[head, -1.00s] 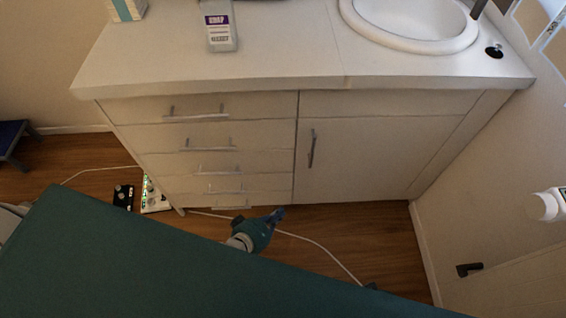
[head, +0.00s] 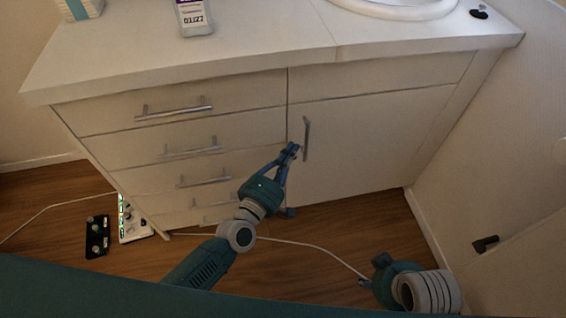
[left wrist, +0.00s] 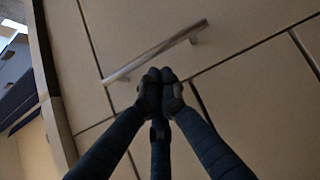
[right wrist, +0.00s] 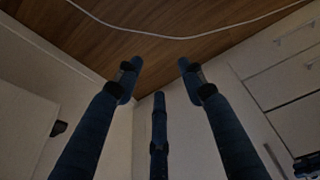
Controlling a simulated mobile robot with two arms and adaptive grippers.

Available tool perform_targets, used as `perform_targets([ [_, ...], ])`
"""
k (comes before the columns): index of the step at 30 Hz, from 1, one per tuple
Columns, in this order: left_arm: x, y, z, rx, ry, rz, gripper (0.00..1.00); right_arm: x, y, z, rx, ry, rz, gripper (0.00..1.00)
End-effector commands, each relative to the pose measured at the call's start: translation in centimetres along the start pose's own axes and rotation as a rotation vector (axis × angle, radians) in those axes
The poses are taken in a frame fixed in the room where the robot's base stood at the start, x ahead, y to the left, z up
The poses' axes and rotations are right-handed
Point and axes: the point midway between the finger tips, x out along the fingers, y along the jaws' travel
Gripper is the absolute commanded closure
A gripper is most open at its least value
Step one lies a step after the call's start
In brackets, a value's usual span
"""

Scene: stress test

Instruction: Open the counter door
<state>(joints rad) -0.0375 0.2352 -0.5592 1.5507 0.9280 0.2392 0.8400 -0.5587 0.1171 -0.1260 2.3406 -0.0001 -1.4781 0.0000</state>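The counter door (head: 365,150) is shut, a pale panel at the right of the cabinet. Its upright metal handle (head: 306,138) is near its left edge. My left gripper (head: 291,150) is just left of the handle, in front of the seam with the drawers. In the left wrist view its fingertips (left wrist: 160,76) are together with nothing seen between them, and the handle (left wrist: 155,52) lies beyond them. Contact cannot be told. My right gripper (head: 372,276) is low at the right, near the floor. Its fingers (right wrist: 158,75) are spread and empty.
Several drawers with bar handles (head: 190,148) stand left of the door. A bottle (head: 195,18) and a sink (head: 395,8) are on the countertop (head: 250,45). A white cable (head: 310,245) and a power strip (head: 132,218) lie on the floor. A wall (head: 480,150) bounds the right.

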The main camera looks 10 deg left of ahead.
Motion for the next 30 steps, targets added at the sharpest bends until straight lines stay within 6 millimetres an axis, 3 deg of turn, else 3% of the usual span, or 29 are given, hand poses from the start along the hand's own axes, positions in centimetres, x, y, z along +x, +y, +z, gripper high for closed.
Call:
perform_targets([
  [3, 1.9, -0.1, 0.0, 0.0, 0.0, 0.001, 1.0, -0.8, 0.1, -0.1, 0.0, 0.006, 0.001, 0.6],
  [9, 3.3, -0.1, 0.0, 0.001, 0.0, -0.001, 1.0, -1.7, 0.1, -0.1, 0.001, 0.009, 0.002, 0.6],
  [25, 3.1, 0.0, 0.4, -0.001, 0.006, -0.001, 1.0, -1.8, 0.1, -0.3, 0.001, 0.015, 0.002, 0.6],
  [30, 2.3, 0.0, 1.5, -0.004, 0.029, -0.001, 1.0, 1.2, -0.1, 0.2, -0.001, -0.012, -0.002, 0.6],
])
